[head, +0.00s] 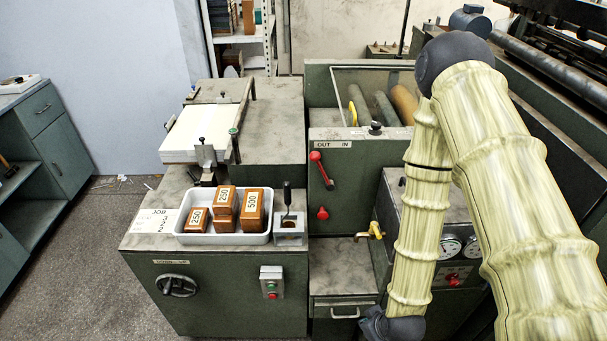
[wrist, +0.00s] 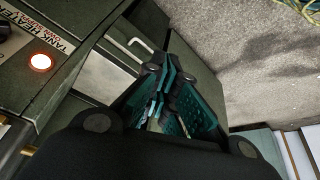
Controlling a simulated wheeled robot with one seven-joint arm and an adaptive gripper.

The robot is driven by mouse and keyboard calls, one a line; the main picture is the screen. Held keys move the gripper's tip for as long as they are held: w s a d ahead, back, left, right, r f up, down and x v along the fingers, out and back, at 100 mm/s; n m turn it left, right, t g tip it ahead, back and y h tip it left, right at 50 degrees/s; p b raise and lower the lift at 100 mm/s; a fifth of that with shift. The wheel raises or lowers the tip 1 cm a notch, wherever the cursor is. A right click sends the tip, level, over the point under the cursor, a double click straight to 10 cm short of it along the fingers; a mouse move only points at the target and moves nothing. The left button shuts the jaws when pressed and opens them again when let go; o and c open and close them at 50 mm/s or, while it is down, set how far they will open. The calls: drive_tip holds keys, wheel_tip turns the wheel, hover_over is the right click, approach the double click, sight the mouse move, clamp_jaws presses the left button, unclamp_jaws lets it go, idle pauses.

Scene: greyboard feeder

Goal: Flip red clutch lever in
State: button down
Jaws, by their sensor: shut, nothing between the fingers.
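The red clutch lever (head: 321,169) is on the green machine's front face in the head view, under the OUT / IN label (head: 333,144). Its ball end is up and leans left, to the OUT side. My gripper (wrist: 164,75) shows in the wrist view with its teal fingers together and nothing between them. The lever is not in the wrist view. The gripper is apart from the lever.
A red knob (head: 322,213) sits below the lever, with a yellow valve handle (head: 375,231) and gauges (head: 450,248) to the right. A white tray (head: 204,239) of numbered blocks stands left. The wrist view shows a lit TANK HEATER lamp (wrist: 40,62) and a drawer handle (wrist: 139,45).

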drive_tip(key=w+a+r+n+t+y+b, duration=0.1)
drive_tip(key=w+a+r+n+t+b, duration=0.35)
drive_tip(key=w, duration=0.45)
drive_tip(key=w+a+r+n+t+y+b, duration=0.2)
drive_tip(key=w+a+r+n, duration=0.25)
drive_tip(key=w+r, duration=0.35)
drive_tip(key=w+a+r+n+t+y+b, duration=0.1)
drive_tip(key=w+a+r+n+t+b, duration=0.1)
drive_tip(key=r, duration=0.6)
drive_tip(key=w+a+r+n+t+y+b, duration=0.2)
drive_tip(key=w+a+r+n+b, duration=0.1)
drive_tip(key=r+n, duration=0.5)
drive_tip(key=w+a, duration=0.1)
drive_tip(key=w, duration=0.1)
drive_tip(key=shift+w+a+y, duration=0.3)
drive_tip(key=shift+w, duration=0.05)
drive_tip(key=shift+t, duration=0.25)
drive_tip(key=w+p, duration=0.2)
drive_tip(key=w, duration=0.7)
drive_tip(key=shift+w+a+f, duration=0.15)
drive_tip(key=shift+w+a, duration=0.1)
drive_tip(key=shift+a, duration=0.2)
